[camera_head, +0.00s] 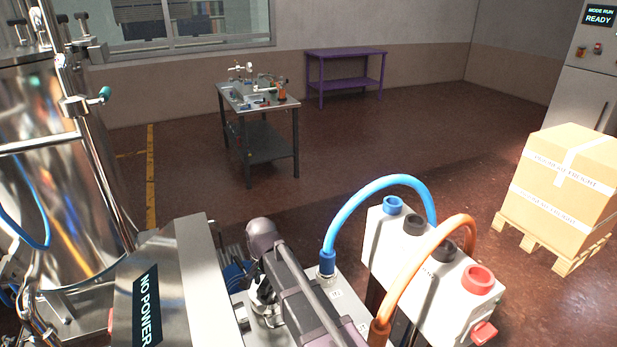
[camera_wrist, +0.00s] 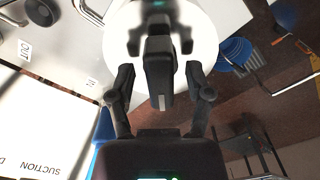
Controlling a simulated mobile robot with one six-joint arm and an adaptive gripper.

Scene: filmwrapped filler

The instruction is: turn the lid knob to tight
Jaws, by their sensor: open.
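In the wrist view a dark, bar-shaped knob (camera_wrist: 158,72) stands on a round, bright white lid (camera_wrist: 204,38). My gripper (camera_wrist: 160,80) is open, with one dark finger on each side of the knob. Gaps show between the fingers and the bar, and I see no clear contact. In the head view my dark arm reaches down over the machine's top and hides most of the lid area. No tight mark can be read in either view.
A steel housing with a "NO POWER" display (camera_head: 146,305) is at left. Blue (camera_head: 381,183) and orange (camera_head: 425,255) hoses arch beside a white valve block (camera_head: 432,262) at right. IN and OUT labels lie near the lid. A metal vessel (camera_head: 60,190) stands far left.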

